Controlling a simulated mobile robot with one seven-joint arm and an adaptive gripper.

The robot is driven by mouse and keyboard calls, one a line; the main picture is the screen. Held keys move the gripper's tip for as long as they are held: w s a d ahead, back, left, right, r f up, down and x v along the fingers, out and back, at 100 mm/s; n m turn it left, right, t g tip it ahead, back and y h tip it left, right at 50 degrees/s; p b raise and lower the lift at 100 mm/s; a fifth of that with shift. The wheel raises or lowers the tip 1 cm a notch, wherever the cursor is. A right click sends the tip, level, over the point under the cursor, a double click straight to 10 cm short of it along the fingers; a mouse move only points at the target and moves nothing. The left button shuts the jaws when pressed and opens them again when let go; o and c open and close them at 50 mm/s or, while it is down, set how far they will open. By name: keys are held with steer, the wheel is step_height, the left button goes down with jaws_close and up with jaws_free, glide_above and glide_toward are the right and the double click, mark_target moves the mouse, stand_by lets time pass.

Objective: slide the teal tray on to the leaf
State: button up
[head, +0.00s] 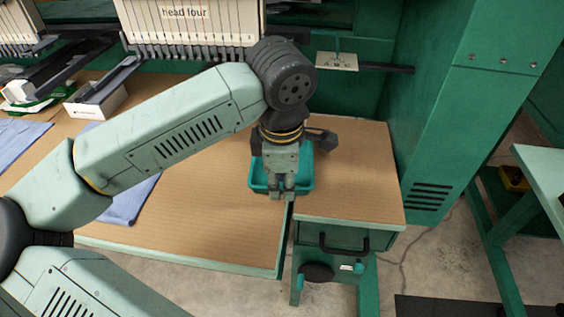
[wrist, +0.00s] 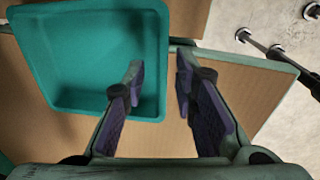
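The teal tray (head: 306,172) lies under my gripper at the seam between the main tabletop and the leaf (head: 360,185), the tan panel on the right. My arm and gripper cover much of it in the head view. In the wrist view the tray (wrist: 90,60) fills the upper left and looks empty. My gripper (wrist: 160,68) is open, its dark fingers apart. The left finger overlaps the tray's inside and the right finger is outside its right wall, so the rim appears between them. I cannot tell whether either finger touches it.
Blue cloth (head: 130,203) lies on the main tabletop (head: 200,215). The embroidery machine heads (head: 195,30) stand behind, and a green cabinet (head: 440,120) borders the leaf on the right. The leaf's right part is clear. A black handle (head: 345,243) sits below its front edge.

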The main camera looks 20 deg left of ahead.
steer(key=shift+f, duration=0.6)
steer(key=shift+c, duration=0.3)
jaws_close()
